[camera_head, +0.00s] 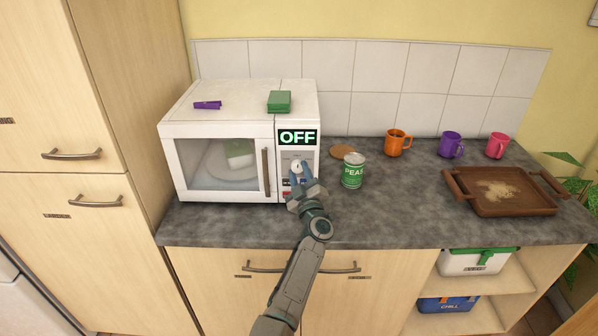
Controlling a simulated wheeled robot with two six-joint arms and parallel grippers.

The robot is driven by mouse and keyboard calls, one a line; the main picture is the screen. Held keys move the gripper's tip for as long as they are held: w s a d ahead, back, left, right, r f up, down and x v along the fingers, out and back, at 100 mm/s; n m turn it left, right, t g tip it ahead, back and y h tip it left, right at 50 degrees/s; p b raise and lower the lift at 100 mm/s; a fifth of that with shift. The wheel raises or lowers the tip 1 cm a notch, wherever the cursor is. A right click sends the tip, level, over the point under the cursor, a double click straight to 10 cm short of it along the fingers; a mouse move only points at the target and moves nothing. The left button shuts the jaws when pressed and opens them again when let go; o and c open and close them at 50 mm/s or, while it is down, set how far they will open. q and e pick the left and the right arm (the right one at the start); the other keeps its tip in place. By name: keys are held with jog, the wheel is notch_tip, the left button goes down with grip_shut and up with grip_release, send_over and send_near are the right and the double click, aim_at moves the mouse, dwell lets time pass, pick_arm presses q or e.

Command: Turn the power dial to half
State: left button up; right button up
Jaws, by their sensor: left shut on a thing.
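The white microwave (217,129) stands on the counter with its door closed, and its display (297,137) reads OFF. The pale power dial (297,164) is on its control panel, below the display. My left gripper (297,171) is at the panel, shut on the dial, and its fingers hide part of the dial. I cannot make out the dial's markings. A red patch shows on the panel below, partly hidden by the gripper. Through the door window a green and white item (239,153) shows inside. My right gripper is not in view.
Orange (396,143), purple (449,145) and pink (497,146) mugs stand along the back. A brown tray (512,207) lies at the right.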

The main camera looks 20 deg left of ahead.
pick_arm(q)
jog(key=shift+n+g, duration=0.3)
jog(key=shift+n, duration=0.4)
jog(key=o, duration=1)
jog(key=shift+c, duration=0.2)
jog(key=shift+f, duration=0.1)
